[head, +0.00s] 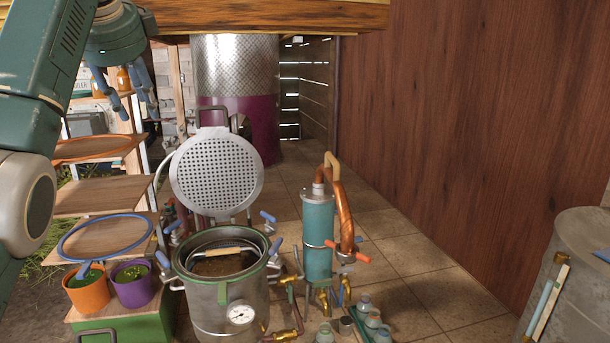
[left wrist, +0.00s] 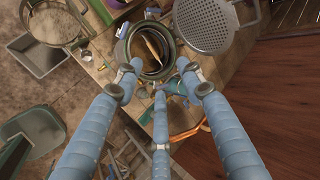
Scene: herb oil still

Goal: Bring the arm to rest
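My left arm (head: 30,120) comes in from the left edge and is raised. Its gripper (head: 138,102) hangs at the upper left in the head view, above the shelves and apart from them. In the left wrist view its blue fingers (left wrist: 158,90) are spread with nothing between them. My right gripper is in neither view. The steel still pot (head: 222,300) stands open on the floor, with a wooden-handled piece (head: 222,252) inside. The round perforated plate (head: 216,172) stands upright behind the pot opening.
A teal condenser (head: 318,238) with a copper pipe stands right of the pot. Small bottles (head: 374,320) stand at its foot. An orange pot (head: 88,292) and a purple pot (head: 134,284) stand left. A metal drum (head: 580,275) stands right. A wooden beam (head: 270,17) crosses overhead.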

